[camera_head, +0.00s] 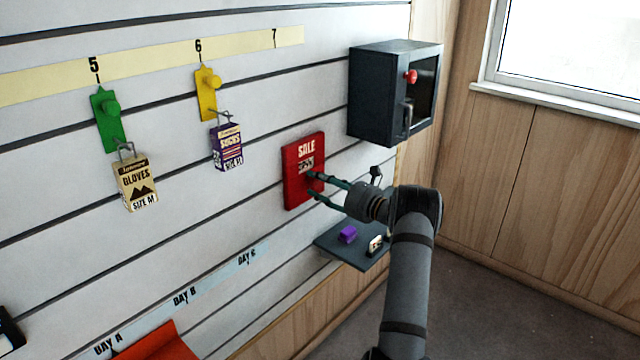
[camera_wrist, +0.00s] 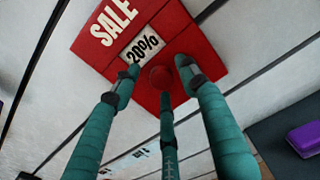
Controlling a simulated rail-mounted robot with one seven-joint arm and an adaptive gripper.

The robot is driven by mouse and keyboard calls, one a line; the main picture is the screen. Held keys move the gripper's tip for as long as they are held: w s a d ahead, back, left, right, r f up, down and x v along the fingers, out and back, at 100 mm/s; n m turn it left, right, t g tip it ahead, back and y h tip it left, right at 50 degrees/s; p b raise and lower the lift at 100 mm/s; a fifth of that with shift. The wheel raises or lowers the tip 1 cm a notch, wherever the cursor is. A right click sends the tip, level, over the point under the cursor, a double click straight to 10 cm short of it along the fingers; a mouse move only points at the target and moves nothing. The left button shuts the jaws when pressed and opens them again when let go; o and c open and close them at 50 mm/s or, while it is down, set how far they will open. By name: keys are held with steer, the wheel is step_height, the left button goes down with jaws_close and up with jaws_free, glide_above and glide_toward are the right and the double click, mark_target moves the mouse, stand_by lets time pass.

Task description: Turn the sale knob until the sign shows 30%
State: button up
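The red sale sign (camera_head: 291,186) hangs on the slatted wall. It also shows in the wrist view (camera_wrist: 187,40), where its small window (camera_wrist: 142,45) reads 20%. The round red sale knob (camera_wrist: 161,77) sits below the window. In the head view I cannot make out the knob behind my fingers. My gripper (camera_head: 313,184) is at the lower part of the sign. In the wrist view its three teal fingers (camera_wrist: 160,79) stand spread around the knob, with visible gaps between the fingertips and the knob. The gripper looks open and holds nothing.
A dark shelf (camera_head: 335,247) below carries a purple block (camera_head: 347,234) and a small labelled item (camera_head: 375,244). A dark cabinet (camera_head: 375,95) with a red knob hangs above right. Gloves (camera_head: 135,182) and socks (camera_head: 227,147) packs hang left.

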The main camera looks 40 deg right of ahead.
steer(key=shift+c, duration=1.2)
steer(key=shift+r, duration=0.1)
steer(key=c, duration=0.7)
steer(key=shift+c, duration=0.4)
steer(key=shift+d+n+b, duration=0.1)
steer(key=shift+n+b, duration=0.2)
steer(key=shift+b, duration=0.2)
steer(key=n+b, duration=0.1)
steer(key=b, duration=0.1)
steer(key=n+b, duration=0.2)
steer(key=b, duration=0.1)
steer(key=shift+f+b, duration=0.25)
steer(key=shift+b, duration=0.1)
steer(key=n+b, duration=0.6)
steer(key=b, duration=0.2)
steer(key=n+b, duration=0.1)
steer(key=b, duration=0.1)
steer(key=n+b, duration=0.3)
steer(key=b, duration=0.1)
steer(key=shift+a, duration=0.25)
jaws_close()
steer(key=n+b, duration=0.3)
steer(key=n, duration=0.1)
steer(key=shift+a, duration=0.1)
steer(key=shift+n+b, duration=0.3)
steer(key=shift+b, duration=0.05)
